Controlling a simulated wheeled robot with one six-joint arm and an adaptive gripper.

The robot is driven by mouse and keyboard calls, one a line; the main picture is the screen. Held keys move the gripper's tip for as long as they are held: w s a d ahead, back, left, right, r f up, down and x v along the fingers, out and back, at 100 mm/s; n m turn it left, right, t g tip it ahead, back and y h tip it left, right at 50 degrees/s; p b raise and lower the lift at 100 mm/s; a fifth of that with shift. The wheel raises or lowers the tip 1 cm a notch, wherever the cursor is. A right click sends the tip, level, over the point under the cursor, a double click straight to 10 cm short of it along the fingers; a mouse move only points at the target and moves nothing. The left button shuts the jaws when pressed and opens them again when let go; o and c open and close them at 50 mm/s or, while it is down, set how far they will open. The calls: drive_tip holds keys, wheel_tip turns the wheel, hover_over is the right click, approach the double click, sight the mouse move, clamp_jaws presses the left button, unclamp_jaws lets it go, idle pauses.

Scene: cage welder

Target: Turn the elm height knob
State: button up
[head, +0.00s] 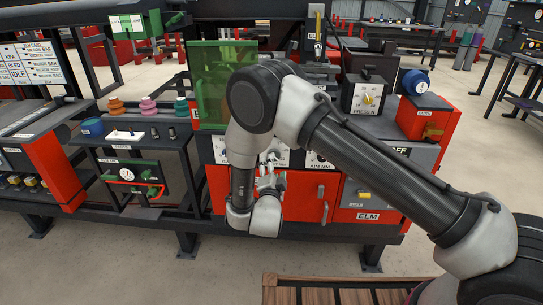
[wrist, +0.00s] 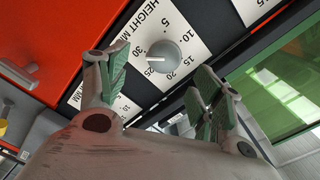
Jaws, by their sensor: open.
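The height knob (wrist: 168,55) is a round grey knob with a white pointer line, on a white dial plate (wrist: 190,38) marked HEIGHT MM, in the wrist view. Its pointer lies toward the left of the picture, near the 30 side; the exact reading is unclear. My gripper (wrist: 155,82) is open and empty, its green-padded fingers on either side below the knob in the picture. I see no contact with the knob. In the head view my gripper (head: 268,178) is in front of the red ELM machine (head: 305,198), and my arm and gripper hide the knob.
An AIM MM plate (head: 322,161) is right of my gripper. A green transparent guard (head: 210,85) stands at upper left. A pressure dial (head: 368,98) and a red box (head: 427,118) are at right. A wooden pallet (head: 330,283) lies on the floor in front.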

drive_tip(key=w, duration=0.8)
drive_tip(key=shift+d+r, duration=0.15)
drive_tip(key=shift+r, duration=0.1)
drive_tip(key=c, duration=1)
